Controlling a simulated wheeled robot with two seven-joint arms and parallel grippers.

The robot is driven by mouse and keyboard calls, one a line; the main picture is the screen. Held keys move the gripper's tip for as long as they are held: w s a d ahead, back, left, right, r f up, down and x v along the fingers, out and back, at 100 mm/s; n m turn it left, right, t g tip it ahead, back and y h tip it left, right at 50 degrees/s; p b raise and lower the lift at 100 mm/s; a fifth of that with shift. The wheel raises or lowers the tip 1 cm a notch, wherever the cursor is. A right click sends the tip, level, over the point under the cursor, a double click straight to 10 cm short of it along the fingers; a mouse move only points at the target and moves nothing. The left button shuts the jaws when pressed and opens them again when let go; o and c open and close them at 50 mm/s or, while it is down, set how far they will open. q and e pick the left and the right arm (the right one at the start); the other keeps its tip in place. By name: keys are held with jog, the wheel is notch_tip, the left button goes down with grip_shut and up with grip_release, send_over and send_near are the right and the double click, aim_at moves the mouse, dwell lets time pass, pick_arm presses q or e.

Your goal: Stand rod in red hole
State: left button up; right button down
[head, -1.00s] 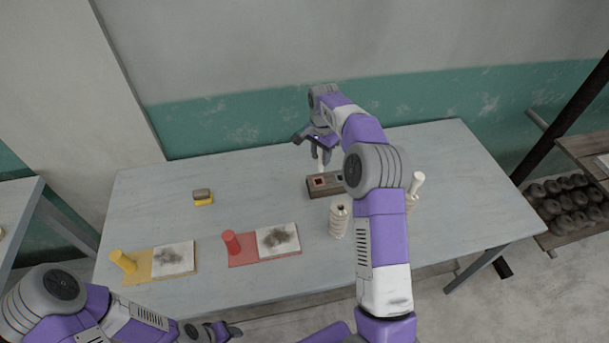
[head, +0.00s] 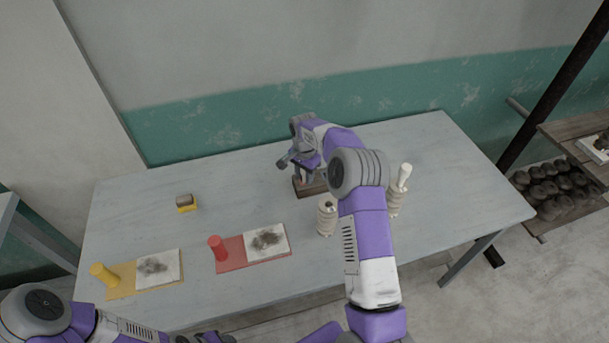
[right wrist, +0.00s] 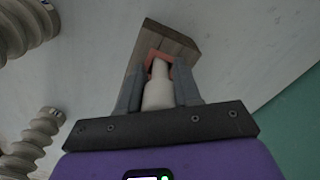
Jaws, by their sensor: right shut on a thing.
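My right gripper (head: 303,177) is at the wooden block (head: 312,191) at the back middle of the table. In the right wrist view its fingers (right wrist: 160,82) are shut on a pale rod (right wrist: 158,92). The rod's narrower end points at the red-rimmed hole (right wrist: 158,55) in the block, which also shows there (right wrist: 176,42). The end overlaps the red rim; I cannot tell how deep it is. In the head view the gripper and arm hide the holes and the rod. My left gripper (head: 207,338) is at the bottom edge, partly cut off.
Two ribbed pale stands (head: 327,217) are near my right arm, the right one holding a pale rod (head: 404,174). The table's back left is clear.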

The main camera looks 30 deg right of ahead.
jog(key=shift+s+a+f+b, duration=0.2)
jog(key=shift+f+b, duration=0.1)
jog(key=shift+f, duration=0.3)
jog(key=c, duration=1.2)
grip_release()
jog(key=o, duration=0.4)
jog(key=shift+f, duration=0.15)
jog(key=shift+d, duration=0.15)
jog(key=shift+s, duration=0.1)
jog(key=r+p, duration=0.1)
jog(key=r, duration=0.8)
jog(key=r+p, duration=0.1)
jog(key=r, duration=0.3)
jog(key=shift+w+r+p, duration=0.25)
jog(key=shift+r+p, duration=0.1)
